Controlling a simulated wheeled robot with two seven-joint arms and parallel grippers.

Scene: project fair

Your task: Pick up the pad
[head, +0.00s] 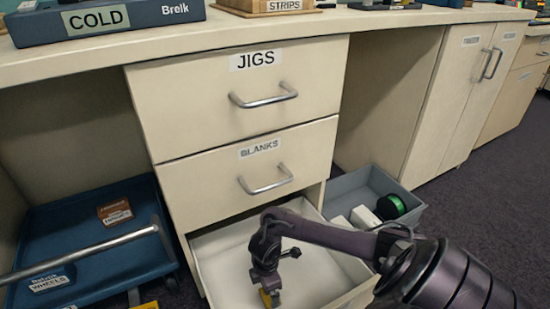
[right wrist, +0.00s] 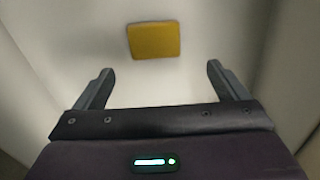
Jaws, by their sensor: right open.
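The pad is a flat yellow square (right wrist: 154,41) lying on the white floor of an open bottom drawer (head: 222,265). In the head view only a small part of the pad (head: 266,299) shows below my right gripper (head: 277,288), which reaches down into the drawer. In the right wrist view my right gripper (right wrist: 160,85) is open and empty, with its two fingers spread apart. The pad lies ahead of the fingertips, roughly centred between them and apart from both. My left gripper is not in view.
Closed drawers labelled JIGS (head: 190,100) and BLANKS (head: 210,190) stand above the open drawer. A grey bin (head: 353,182) with white boxes and a green-and-black roll is beside it. A blue cart (head: 120,265) stands at left. Drawer walls surround the right gripper.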

